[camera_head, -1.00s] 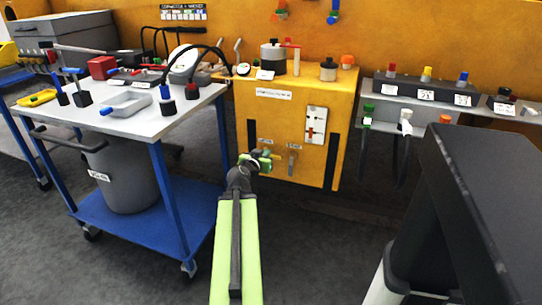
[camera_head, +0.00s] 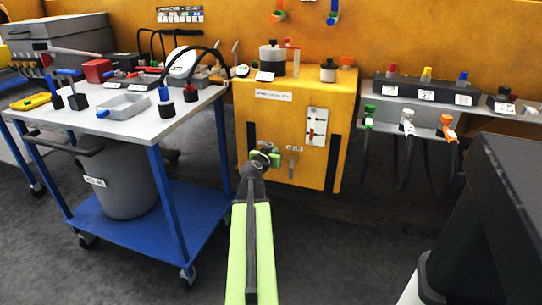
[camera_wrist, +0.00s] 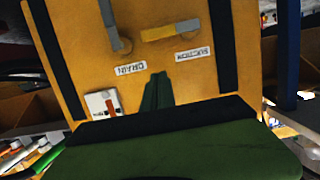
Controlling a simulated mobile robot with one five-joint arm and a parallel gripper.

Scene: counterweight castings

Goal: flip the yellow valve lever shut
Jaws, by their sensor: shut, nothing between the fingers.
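The yellow valve lever (camera_wrist: 158,33) shows in the upside-down wrist view on the front of the orange-yellow cabinet (camera_wrist: 75,50). It lies horizontal, with a grey part at its right end, beside the SUCTION label (camera_wrist: 192,54). A grey lever (camera_wrist: 109,14) stands along the vertical by the DRAIN label (camera_wrist: 130,68). My gripper (camera_wrist: 158,90) is shut and empty, pointing at the cabinet face with the labels between it and the levers in that picture. In the head view my gripper (camera_head: 265,158) is in front of the cabinet and mostly hides the yellow lever; the grey lever (camera_head: 292,162) shows to its right.
A blue trolley (camera_head: 155,190) with tools and a grey bin (camera_head: 125,180) stands left. A grey shelf (camera_head: 410,118) with hanging hoses is on the right. A dark box (camera_head: 500,200) is at the near right. Pots stand on the cabinet. Floor between is clear.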

